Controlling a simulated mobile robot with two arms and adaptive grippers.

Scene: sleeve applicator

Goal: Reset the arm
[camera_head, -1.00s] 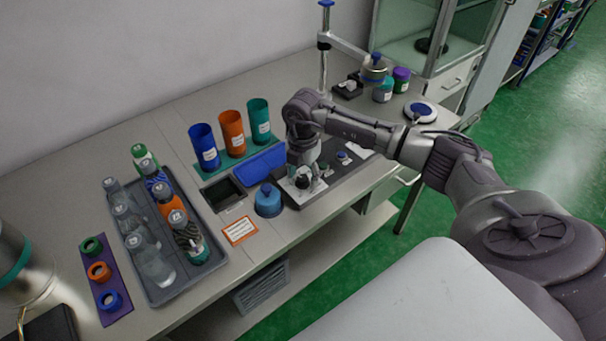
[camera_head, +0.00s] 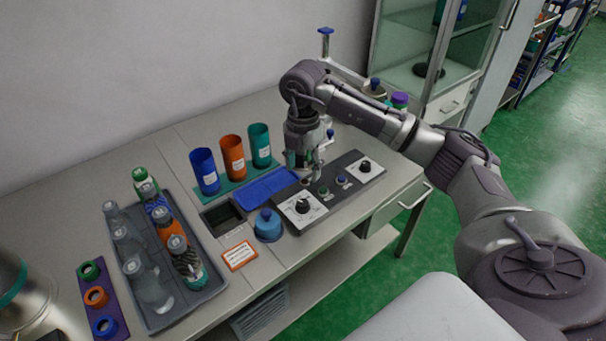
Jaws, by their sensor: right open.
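My right gripper (camera_head: 311,174) hangs fingers down just above the far left part of a dark control panel, open with nothing seen between its fingers. The control panel (camera_head: 338,198) has a black knob (camera_head: 303,206) on a white plate at its left, small green and blue buttons in the middle, and another black knob (camera_head: 365,167) at its right. Behind my right arm a lever-like arm stands on a post with a blue top (camera_head: 325,33); much of it is hidden by my arm. My left gripper is not in view.
A blue-capped container (camera_head: 268,224) stands left of the panel. Blue, orange and teal cups (camera_head: 233,158) stand behind a blue mat (camera_head: 266,188). A grey tray (camera_head: 164,325) of several bottles is at left, beside colored rings on a purple strip (camera_head: 116,307).

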